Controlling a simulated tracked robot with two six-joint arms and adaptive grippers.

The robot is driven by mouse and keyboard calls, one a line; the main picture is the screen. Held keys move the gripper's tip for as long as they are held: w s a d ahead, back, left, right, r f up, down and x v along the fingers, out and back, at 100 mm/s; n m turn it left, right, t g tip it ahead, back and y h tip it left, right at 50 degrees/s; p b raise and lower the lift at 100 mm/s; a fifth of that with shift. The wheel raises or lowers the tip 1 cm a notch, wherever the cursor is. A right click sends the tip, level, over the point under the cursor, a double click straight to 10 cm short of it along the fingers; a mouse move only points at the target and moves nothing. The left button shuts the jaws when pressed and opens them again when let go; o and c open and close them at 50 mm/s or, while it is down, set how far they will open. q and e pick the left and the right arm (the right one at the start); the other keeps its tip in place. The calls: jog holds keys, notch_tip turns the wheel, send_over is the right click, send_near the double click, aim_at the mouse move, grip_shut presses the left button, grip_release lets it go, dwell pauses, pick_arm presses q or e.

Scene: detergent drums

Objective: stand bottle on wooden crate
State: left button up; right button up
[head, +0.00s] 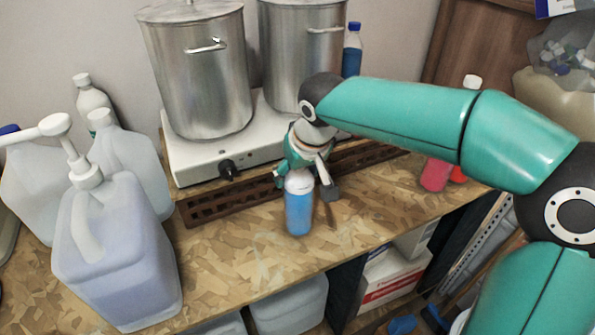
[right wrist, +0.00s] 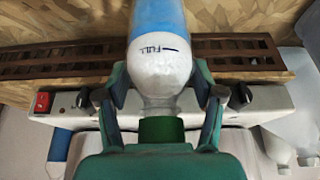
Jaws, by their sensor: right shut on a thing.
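A bottle of blue liquid (head: 299,212) is upright at the front of the particle-board bench. My right gripper (head: 303,172) is shut on its upper part from behind. In the right wrist view the bottle (right wrist: 161,62) shows a clear shoulder with a "FULL" mark, and a green cap lies between the fingers of my right gripper (right wrist: 165,100). I cannot tell whether the bottle's base touches the bench. A dark brown slatted wooden piece, likely the wooden crate (head: 232,203), lies under the front of the hot plate, just behind the bottle. My left gripper is out of view.
Two steel pots (head: 197,75) stand on a white hot plate (head: 200,168) with knobs. Large jugs, one with a pump (head: 115,255), crowd the left. A pink bottle (head: 435,174) stands at the right. The bench front (head: 235,262) is bare; boxes (head: 395,280) sit below it.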

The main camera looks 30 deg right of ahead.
jog(key=shift+f, duration=0.1)
jog(key=o, duration=1.5)
jog(key=shift+o, duration=0.2)
